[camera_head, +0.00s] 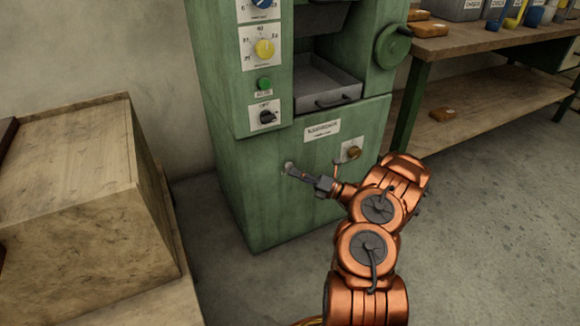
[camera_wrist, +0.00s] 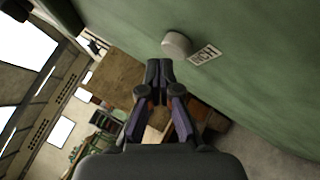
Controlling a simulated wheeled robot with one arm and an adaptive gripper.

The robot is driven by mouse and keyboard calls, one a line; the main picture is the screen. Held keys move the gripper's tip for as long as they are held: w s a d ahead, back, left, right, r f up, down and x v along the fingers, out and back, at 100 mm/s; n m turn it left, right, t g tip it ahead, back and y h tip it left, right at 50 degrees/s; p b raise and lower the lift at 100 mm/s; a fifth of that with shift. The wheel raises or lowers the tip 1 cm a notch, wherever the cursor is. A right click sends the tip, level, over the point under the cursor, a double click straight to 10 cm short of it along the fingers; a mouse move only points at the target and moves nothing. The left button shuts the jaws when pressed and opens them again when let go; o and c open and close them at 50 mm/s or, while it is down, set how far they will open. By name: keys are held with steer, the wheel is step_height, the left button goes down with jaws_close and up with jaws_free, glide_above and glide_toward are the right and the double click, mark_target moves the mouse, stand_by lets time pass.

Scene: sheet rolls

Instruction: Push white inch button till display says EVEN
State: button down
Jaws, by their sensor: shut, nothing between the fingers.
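The white inch button (camera_wrist: 176,44) is a round knob on the green machine panel in the wrist view, with a label reading INCH (camera_wrist: 205,55) beside it. In the head view the button (camera_head: 288,166) is a small pale spot on the lower front of the green machine (camera_head: 250,205), partly hidden by my fingertips. My gripper (camera_head: 290,170) is shut and empty, with its tips at or very near the button. In the wrist view my gripper (camera_wrist: 158,68) shows its tips just below the button; contact cannot be told. No display with readable text shows.
The machine also carries a yellow dial (camera_head: 265,48), a green button (camera_head: 264,84), a black switch (camera_head: 267,117) and a brass knob (camera_head: 354,152). A wooden crate (camera_head: 75,185) stands at left. A workbench (camera_head: 480,45) stands at right. Grey floor is open between.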

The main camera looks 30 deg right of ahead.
steer(key=shift+s, duration=0.25)
steer(key=s+p, duration=0.2)
steer(key=s, duration=0.1)
steer(key=s+p, duration=0.1)
steer(key=s, duration=0.1)
steer(key=shift+a, duration=0.25)
stand_by(0.3)
stand_by(0.6)
